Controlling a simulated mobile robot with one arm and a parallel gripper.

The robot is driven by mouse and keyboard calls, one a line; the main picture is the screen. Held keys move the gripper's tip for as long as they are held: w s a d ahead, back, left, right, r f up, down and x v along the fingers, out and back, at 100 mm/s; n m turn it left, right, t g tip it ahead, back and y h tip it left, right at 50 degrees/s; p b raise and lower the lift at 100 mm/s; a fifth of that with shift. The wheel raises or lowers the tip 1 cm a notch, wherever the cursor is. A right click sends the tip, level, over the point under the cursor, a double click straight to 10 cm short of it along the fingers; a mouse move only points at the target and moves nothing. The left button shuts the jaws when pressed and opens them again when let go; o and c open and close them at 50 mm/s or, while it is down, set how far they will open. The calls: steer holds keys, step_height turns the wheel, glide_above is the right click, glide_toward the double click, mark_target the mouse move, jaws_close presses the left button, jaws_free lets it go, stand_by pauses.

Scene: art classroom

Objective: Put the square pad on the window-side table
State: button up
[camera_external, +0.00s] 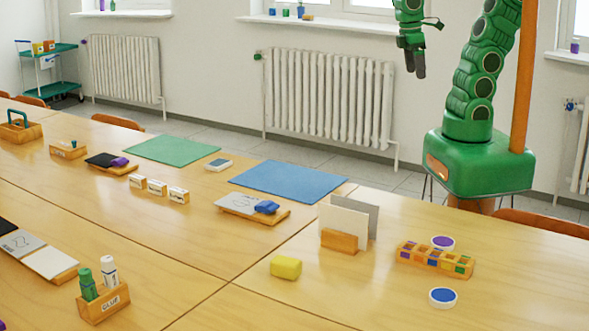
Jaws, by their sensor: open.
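Several joined wooden tables fill the foreground; the row nearest the windows (330,225) runs along the radiator wall. A small, flat, roughly square white item with a grey-blue top (218,165) lies on that row between the green mat and the blue mat; it may be the square pad, but I cannot tell for sure. My gripper (415,72) hangs high at the upper right, in front of the wall and well above the tables. Its dark fingers point down, open, with nothing visible between them.
A green mat (172,150) and a blue mat (287,181) lie flat. A card holder (340,242), yellow block (285,267), divided wooden tray (435,259) and glue stand (104,303) occupy the tables. My base stands behind the tables at right. The front right tabletop has bare room.

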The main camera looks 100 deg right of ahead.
steer(key=s, duration=0.2)
steer(key=s+n, duration=0.1)
steer(key=shift+d+f, duration=0.1)
steer(key=shift+d, duration=0.2)
